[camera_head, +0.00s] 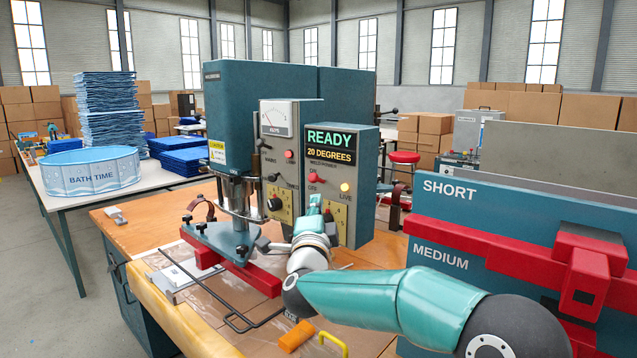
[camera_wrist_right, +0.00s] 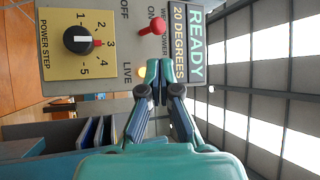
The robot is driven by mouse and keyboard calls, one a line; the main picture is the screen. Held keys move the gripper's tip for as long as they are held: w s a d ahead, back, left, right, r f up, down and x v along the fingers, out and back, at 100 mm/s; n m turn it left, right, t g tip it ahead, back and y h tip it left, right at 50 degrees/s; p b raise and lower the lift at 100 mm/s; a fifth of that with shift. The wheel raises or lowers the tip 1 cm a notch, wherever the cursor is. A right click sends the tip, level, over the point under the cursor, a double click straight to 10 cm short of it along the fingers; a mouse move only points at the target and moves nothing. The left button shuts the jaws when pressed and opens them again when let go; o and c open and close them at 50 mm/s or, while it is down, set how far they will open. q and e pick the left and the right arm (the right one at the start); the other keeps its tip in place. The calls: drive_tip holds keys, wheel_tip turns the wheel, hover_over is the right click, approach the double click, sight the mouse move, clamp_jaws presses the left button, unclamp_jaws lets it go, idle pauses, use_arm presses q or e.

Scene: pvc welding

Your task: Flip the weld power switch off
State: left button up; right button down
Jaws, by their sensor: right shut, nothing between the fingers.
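The weld power switch is a small red toggle (camera_head: 317,179) on the grey control box (camera_head: 362,200), beside the ON and OFF labels. In the right wrist view the red toggle (camera_wrist_right: 151,30) is above and slightly left of the fingertips; I cannot tell for sure which way it is thrown. The yellow LIVE lamp (camera_head: 346,187) looks lit. My right gripper (camera_head: 318,203) is shut and empty, in front of the box just below the switch. In the right wrist view its fingertips (camera_wrist_right: 160,69) overlap the panel near the lamp, apart from the toggle. My left gripper is out of view.
The power step dial (camera_wrist_right: 79,39) is on the same box. The blue welding press (camera_head: 232,115) stands left of it on the wooden bench (camera_head: 125,228). A blue panel with red fixtures (camera_head: 450,235) fills the right. An orange block (camera_head: 297,336) lies near the front.

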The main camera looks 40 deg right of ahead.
sight(318, 180)
drive_tip(key=p+x, duration=0.1)
drive_tip(key=x, duration=0.2)
drive_tip(key=p+x, duration=0.1)
drive_tip(key=x, duration=0.2)
drive_tip(key=p+x, duration=0.2)
drive_tip(key=x, duration=0.1)
drive_tip(key=shift+s+d+r, duration=0.1)
drive_tip(key=shift+s+d, duration=0.25)
drive_tip(key=shift+d, duration=0.05)
drive_tip(key=shift+w+d, duration=0.3)
drive_tip(key=shift+d, duration=0.05)
